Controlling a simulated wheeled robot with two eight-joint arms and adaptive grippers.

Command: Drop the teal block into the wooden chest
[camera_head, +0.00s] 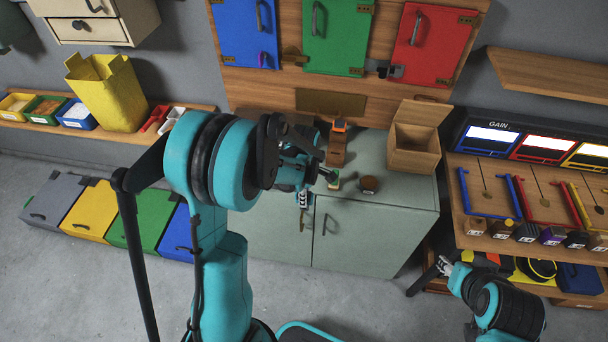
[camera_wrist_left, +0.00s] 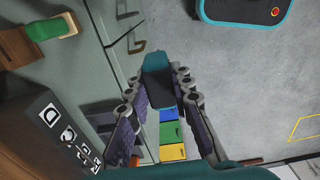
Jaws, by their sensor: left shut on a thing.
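The teal block (camera_wrist_left: 158,80) is between the fingertips of my left gripper (camera_wrist_left: 160,92) in the left wrist view, and the gripper is shut on it. In the head view my left gripper (camera_head: 304,194) hangs by the front edge of the grey-green cabinet; the block is hard to make out there. The wooden chest (camera_head: 414,158) stands on the right of the cabinet top with its lid raised, to the right of and behind the gripper. My right gripper (camera_head: 444,266) is low at the right; its jaws are too small to read.
On the cabinet top (camera_head: 392,196) are a green block (camera_head: 334,184), a small round brown thing (camera_head: 368,184) and a brown wooden block (camera_head: 337,152). A dark lettered box (camera_wrist_left: 40,125) is close at left in the wrist view. A shelf (camera_head: 520,244) stands at right.

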